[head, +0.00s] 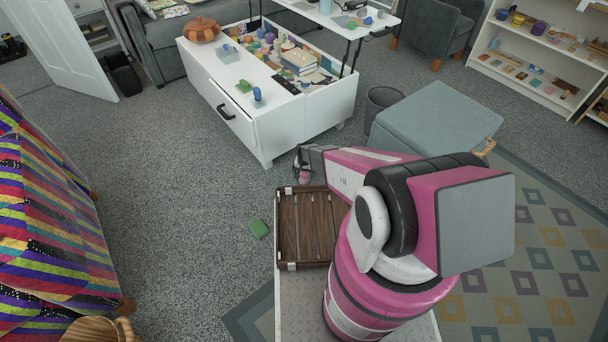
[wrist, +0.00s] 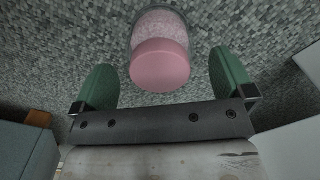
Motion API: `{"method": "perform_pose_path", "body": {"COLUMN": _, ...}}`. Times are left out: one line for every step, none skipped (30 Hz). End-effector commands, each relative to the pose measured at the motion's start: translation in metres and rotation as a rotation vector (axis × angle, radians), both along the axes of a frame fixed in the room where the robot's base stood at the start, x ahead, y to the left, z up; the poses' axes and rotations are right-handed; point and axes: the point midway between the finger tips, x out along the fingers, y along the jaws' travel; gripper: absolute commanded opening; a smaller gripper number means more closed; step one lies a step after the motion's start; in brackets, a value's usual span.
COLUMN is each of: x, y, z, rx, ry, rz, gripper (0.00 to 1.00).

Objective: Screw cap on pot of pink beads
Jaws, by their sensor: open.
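A clear pot of pale pink beads (wrist: 160,25) shows at the top middle of the wrist view, with carpet behind it. A plain pink cap (wrist: 160,66) covers the pot's end nearest my gripper; I cannot tell whether it is screwed tight or only resting. My gripper (wrist: 164,78) is open, with one green finger on each side of the cap and a visible gap at both. In the head view my gripper (head: 301,166) is low, beside the white coffee table, and a small pink shape (head: 304,178), apparently the cap, shows by it. The pot's body is not clear there.
The white coffee table (head: 240,105) stands just beyond my gripper, with cluttered compartments. A slatted wooden crate (head: 305,228) is close in front of me. A green block (head: 259,229) lies on the carpet. A dark bin (head: 383,103) and a grey ottoman (head: 437,118) stand to the right.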

Motion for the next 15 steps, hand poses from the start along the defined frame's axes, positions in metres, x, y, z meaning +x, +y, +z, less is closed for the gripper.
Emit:
{"method": "perform_pose_path", "body": {"x": 0.0, "y": 0.0, "z": 0.002, "rx": 0.0, "ry": 0.0, "rz": 0.0, "gripper": 1.0}}
{"method": "perform_pose_path", "body": {"x": 0.0, "y": 0.0, "z": 0.003, "rx": 0.0, "ry": 0.0, "rz": 0.0, "gripper": 1.0}}
{"method": "perform_pose_path", "body": {"x": 0.0, "y": 0.0, "z": 0.005, "rx": 0.0, "ry": 0.0, "rz": 0.0, "gripper": 1.0}}
{"method": "perform_pose_path", "body": {"x": -0.001, "y": 0.0, "z": 0.008, "rx": 0.0, "ry": 0.0, "rz": 0.0, "gripper": 1.0}}
{"method": "perform_pose_path", "body": {"x": -0.001, "y": 0.0, "z": 0.01, "rx": 0.0, "ry": 0.0, "rz": 0.0, "gripper": 1.0}}
{"method": "perform_pose_path", "body": {"x": -0.001, "y": 0.0, "z": 0.015, "rx": 0.0, "ry": 0.0, "rz": 0.0, "gripper": 1.0}}
{"method": "perform_pose_path", "body": {"x": -0.001, "y": 0.0, "z": 0.018, "rx": 0.0, "ry": 0.0, "rz": 0.0, "gripper": 1.0}}
{"method": "perform_pose_path", "body": {"x": -0.001, "y": 0.0, "z": 0.022, "rx": 0.0, "ry": 0.0, "rz": 0.0, "gripper": 1.0}}
{"method": "perform_pose_path", "body": {"x": -0.002, "y": 0.0, "z": 0.028, "rx": 0.0, "ry": 0.0, "rz": 0.0, "gripper": 1.0}}
{"method": "perform_pose_path", "body": {"x": -0.002, "y": 0.0, "z": 0.033, "rx": 0.0, "ry": -0.001, "rz": 0.0, "gripper": 1.0}}
{"method": "perform_pose_path", "body": {"x": -0.002, "y": 0.0, "z": 0.039, "rx": 0.001, "ry": -0.001, "rz": 0.0, "gripper": 1.0}}
{"method": "perform_pose_path", "body": {"x": -0.002, "y": 0.0, "z": 0.046, "rx": 0.0, "ry": -0.002, "rz": 0.0, "gripper": 1.0}}
{"method": "perform_pose_path", "body": {"x": -0.002, "y": 0.0, "z": 0.052, "rx": 0.001, "ry": -0.001, "rz": 0.0, "gripper": 1.0}}
{"method": "perform_pose_path", "body": {"x": -0.002, "y": 0.0, "z": 0.058, "rx": 0.0, "ry": -0.001, "rz": 0.0, "gripper": 1.0}}
{"method": "perform_pose_path", "body": {"x": -0.002, "y": 0.0, "z": 0.066, "rx": 0.0, "ry": -0.001, "rz": 0.0, "gripper": 1.0}}
